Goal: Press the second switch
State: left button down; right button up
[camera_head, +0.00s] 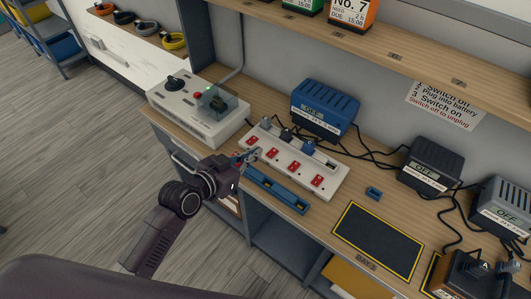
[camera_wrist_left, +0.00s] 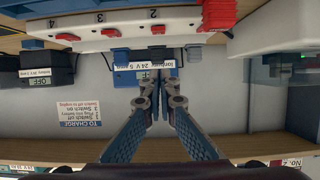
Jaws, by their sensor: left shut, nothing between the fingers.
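A white power strip (camera_head: 298,163) with a row of red switches lies on the wooden bench. The second switch (camera_head: 274,154) counts from the left end, after the first switch (camera_head: 252,141). In the left wrist view the strip runs along the top, with a red switch (camera_wrist_left: 158,30) under the number 2. My left gripper (camera_head: 252,155) is shut and empty at the strip's front edge, close to the first and second switches. Its fingers also show in the left wrist view (camera_wrist_left: 160,82). Whether they touch the strip I cannot tell. My right gripper is not in view.
A blue slotted holder (camera_head: 275,190) lies in front of the strip. A blue charger (camera_head: 324,108), a black charger (camera_head: 430,163) and a grey charger (camera_head: 503,203) stand behind and right, with trailing cables. A white control box (camera_head: 197,109) stands left. A black mat (camera_head: 378,243) lies right.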

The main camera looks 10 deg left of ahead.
pick_arm(q)
send_over(272, 152)
jog(key=s+a, duration=0.2)
jog(key=s, duration=0.1)
jog(key=shift+d+f+p, duration=0.25)
jog(key=shift+f+p, duration=0.1)
jog(key=shift+f, duration=0.65)
notch_tip(272, 152, down, 4)
jog(key=shift+r, duration=0.25)
jog(key=shift+a+f, duration=0.1)
jog(key=shift+f, duration=0.3)
